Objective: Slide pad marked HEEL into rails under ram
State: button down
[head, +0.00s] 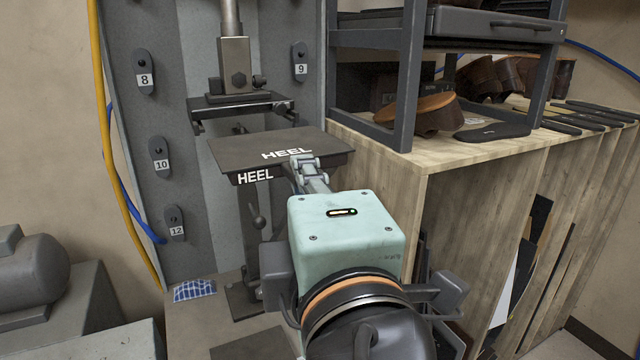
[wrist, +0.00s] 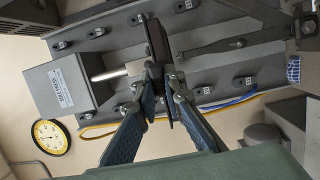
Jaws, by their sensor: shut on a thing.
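The HEEL pad (head: 240,147) is a flat dark plate with white HEEL lettering on its top and front edge. My gripper (head: 305,172) is shut on its near edge, right of the front label, and holds it roughly level. The ram (head: 236,65) comes down above and behind the pad, with the dark rails (head: 243,108) at its lower end. In the picture the pad lies nearer and lower than the rails, apart from them. In the wrist view, the pad (wrist: 157,40) shows nearly edge-on between the fingers of my gripper (wrist: 162,85).
A wooden bench (head: 480,150) with a dark rack (head: 405,90), shoes and flat plates stands close on the right. Numbered hooks (head: 145,75) line the machine's back panel. A yellow hose (head: 108,130) runs down the left. A lever (head: 257,212) stands below the pad.

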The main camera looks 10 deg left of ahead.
aim_at(271, 140)
jog(key=shift+w+a, duration=0.75)
jog(key=shift+w, duration=0.45)
jog(key=shift+w+a, duration=0.7)
jog(key=shift+w, duration=0.5)
jog(key=shift+w+a, duration=0.75)
jog(key=shift+w, duration=0.45)
jog(key=shift+w+a+f+b, duration=0.15)
jog(key=shift+w+a+b, duration=0.15)
jog(key=shift+w+b, duration=0.3)
jog(key=shift+w+a+b, duration=0.35)
jog(key=shift+w+b, duration=0.15)
jog(key=shift+w, duration=0.05)
jog(key=shift+r, duration=0.2)
jog(key=shift+s+d+b, duration=0.1)
jog(key=shift+d+b, duration=0.05)
jog(key=shift+b, duration=0.3)
jog(key=shift+f, duration=0.1)
jog(key=shift+w+a+b, duration=0.4)
jog(key=shift+w+b, duration=0.25)
jog(key=shift+b, duration=0.05)
jog(key=shift+w+a, duration=0.1)
jog(key=shift+w, duration=0.1)
